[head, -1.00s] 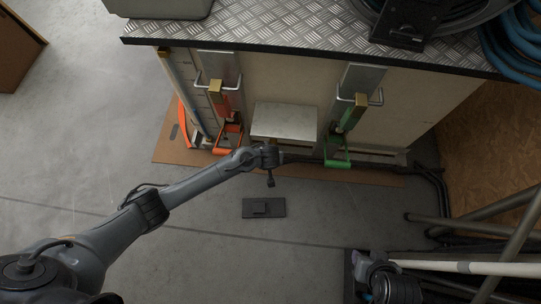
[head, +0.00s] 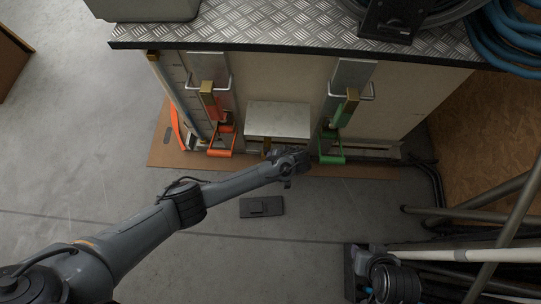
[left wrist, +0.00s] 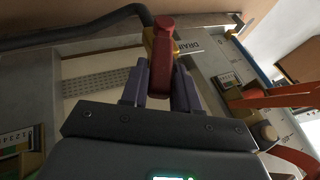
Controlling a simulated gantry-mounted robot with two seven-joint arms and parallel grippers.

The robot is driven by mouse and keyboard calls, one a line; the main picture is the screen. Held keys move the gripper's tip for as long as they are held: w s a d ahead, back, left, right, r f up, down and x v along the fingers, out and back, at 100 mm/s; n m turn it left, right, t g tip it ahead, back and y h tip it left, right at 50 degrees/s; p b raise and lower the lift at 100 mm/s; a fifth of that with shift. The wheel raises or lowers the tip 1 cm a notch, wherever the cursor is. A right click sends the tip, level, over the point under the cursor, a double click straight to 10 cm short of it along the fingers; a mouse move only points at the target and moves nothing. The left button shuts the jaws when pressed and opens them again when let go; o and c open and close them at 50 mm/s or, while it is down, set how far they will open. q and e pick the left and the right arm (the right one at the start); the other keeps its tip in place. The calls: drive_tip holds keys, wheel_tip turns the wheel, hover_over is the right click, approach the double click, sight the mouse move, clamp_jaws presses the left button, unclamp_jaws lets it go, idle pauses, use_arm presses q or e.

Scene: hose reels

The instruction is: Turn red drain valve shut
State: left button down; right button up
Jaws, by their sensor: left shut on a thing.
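The red drain valve handle (left wrist: 161,62) stands between the two fingers of my left gripper (left wrist: 158,88) in the left wrist view. The fingers are shut on the handle, one on each side, with its rounded tip above them. A brass part shows behind the handle, and a DRAIN label (left wrist: 190,46) is beside it. In the head view my left wrist (head: 288,160) is in front of the low pale box (head: 278,120) and hides the valve. My right arm (head: 392,284) is at the lower right; its fingers cannot be made out.
An orange-handled fitting (head: 220,145) is to the left and a green-handled one (head: 331,148) to the right, both close to my left wrist. A dark plate (head: 262,207) lies on the floor.

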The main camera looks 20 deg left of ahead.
use_arm(q)
drive_tip(key=shift+w+d+f+y, duration=0.15)
drive_tip(key=shift+d+f+y, duration=0.25)
drive_tip(key=shift+d+y, duration=0.45)
drive_tip(key=shift+a+m, duration=0.15)
drive_tip(key=shift+m, duration=0.15)
drive_tip(key=c, duration=0.9)
unclamp_jaws()
drive_tip(key=shift+p+v, duration=2.85)
drive_tip(key=shift+v, duration=2.5)
drive_tip(key=shift+w, duration=0.1)
